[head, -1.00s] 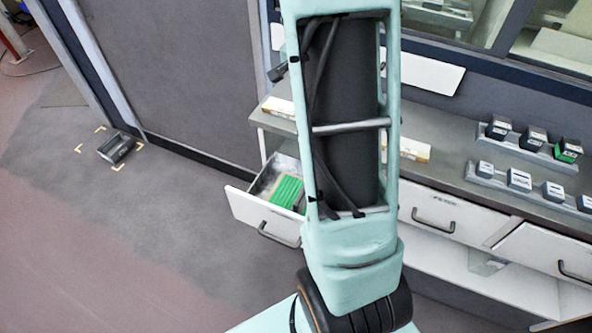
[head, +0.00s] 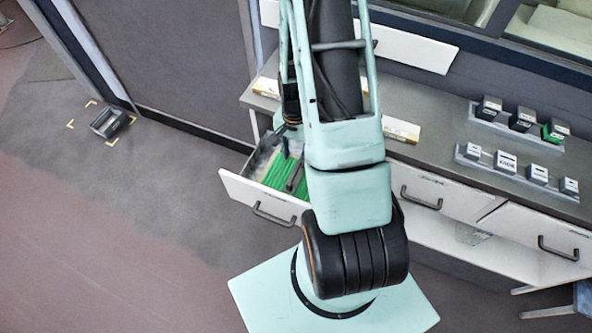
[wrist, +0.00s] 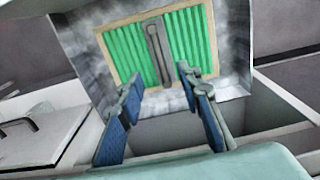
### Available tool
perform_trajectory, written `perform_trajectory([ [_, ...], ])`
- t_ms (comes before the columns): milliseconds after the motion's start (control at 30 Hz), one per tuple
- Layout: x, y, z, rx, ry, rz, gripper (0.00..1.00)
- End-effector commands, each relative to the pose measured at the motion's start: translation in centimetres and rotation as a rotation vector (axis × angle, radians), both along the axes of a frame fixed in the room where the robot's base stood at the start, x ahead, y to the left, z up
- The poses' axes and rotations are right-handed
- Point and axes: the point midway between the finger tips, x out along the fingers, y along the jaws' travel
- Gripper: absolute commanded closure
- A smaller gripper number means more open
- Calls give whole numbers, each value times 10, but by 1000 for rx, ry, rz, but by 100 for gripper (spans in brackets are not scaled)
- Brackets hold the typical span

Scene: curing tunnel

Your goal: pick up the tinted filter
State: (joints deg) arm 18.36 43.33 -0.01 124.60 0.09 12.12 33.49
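The tinted filter is a green pleated panel in a tan frame with a dark bar handle across its middle. It lies in the open drawer in the wrist view (wrist: 185,40), and part of it shows in the head view (head: 278,174). My gripper (wrist: 160,80) is open and empty, its two blue-padded fingers spread apart. It points toward the filter, with the fingertips near the panel's lower edge in the wrist view and the bar beyond them. In the head view my arm hides part of the drawer.
The open drawer (head: 245,198) has a white front and grey walls close around the filter. A closed drawer (head: 432,189) is to its right. Small labelled blocks stand on racks on the counter (head: 440,130). A dark bin (head: 108,122) sits on the floor between yellow corner marks.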

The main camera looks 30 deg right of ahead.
Motion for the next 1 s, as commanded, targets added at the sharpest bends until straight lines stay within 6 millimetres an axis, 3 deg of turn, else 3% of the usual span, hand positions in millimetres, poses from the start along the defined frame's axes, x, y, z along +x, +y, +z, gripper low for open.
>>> perform_trajectory([
  [500,0,0,-76,0,0,-2,67],
  [700,1,0,-86,-1,-1,-1,67],
  [1000,1,0,-85,-1,-1,-1,67],
])
